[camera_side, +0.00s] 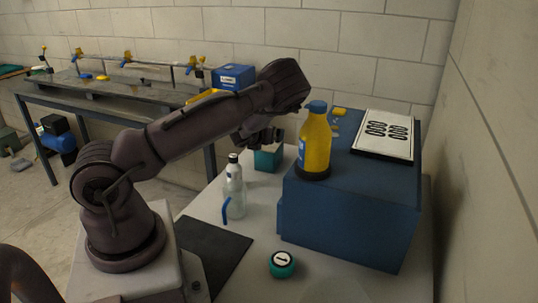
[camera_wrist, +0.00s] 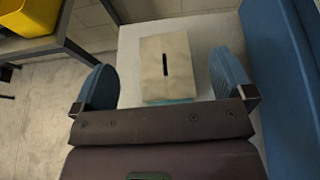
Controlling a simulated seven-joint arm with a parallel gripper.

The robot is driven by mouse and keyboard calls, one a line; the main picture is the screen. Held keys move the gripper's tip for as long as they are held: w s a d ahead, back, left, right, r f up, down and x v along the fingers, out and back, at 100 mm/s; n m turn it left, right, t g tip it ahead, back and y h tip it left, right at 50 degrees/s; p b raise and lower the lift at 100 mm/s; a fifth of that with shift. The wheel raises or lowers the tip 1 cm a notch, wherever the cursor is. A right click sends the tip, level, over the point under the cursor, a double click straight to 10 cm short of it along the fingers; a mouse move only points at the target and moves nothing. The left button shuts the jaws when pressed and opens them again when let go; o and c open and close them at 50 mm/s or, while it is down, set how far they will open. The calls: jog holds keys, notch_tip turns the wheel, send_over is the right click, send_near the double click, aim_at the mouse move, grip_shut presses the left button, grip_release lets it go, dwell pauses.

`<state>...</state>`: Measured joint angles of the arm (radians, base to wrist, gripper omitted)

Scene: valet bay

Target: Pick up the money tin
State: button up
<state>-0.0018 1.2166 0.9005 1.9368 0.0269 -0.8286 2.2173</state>
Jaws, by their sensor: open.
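The money tin is a teal box (camera_side: 268,158) on the white table, close to the left side of the blue cabinet. In the wrist view the tin (camera_wrist: 180,66) shows a pale top with a dark slot and a strip of teal side. My gripper (camera_side: 264,138) is above the tin in the side view, and the arm hides part of the tin's top. In the wrist view my gripper (camera_wrist: 164,82) has its blue fingers wide apart, one to each side of the tin. The gripper is open and empty; I cannot tell the exact height gap.
The blue cabinet (camera_side: 345,220) stands close on the right, bearing a yellow bottle (camera_side: 316,142) and a white sheet (camera_side: 386,134). A clear spray bottle (camera_side: 234,190) stands in front of the tin. A round teal container (camera_side: 283,264) lies nearer the front.

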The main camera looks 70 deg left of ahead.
aim_at(264, 149)
notch_tip(264, 149, down, 2)
jog(key=shift+f, duration=0.1)
notch_tip(264, 149, down, 2)
jog(key=shift+f, duration=0.25)
jog(key=shift+w+a+f, duration=0.55)
jog(key=shift+a+f, duration=0.1)
jog(key=shift+a, duration=0.05)
jog(key=shift+w+a+f, duration=0.2)
jog(key=shift+w+a, duration=0.15)
jog(key=shift+c, duration=0.5)
jog(key=shift+r, duration=0.1)
jog(key=c, duration=1)
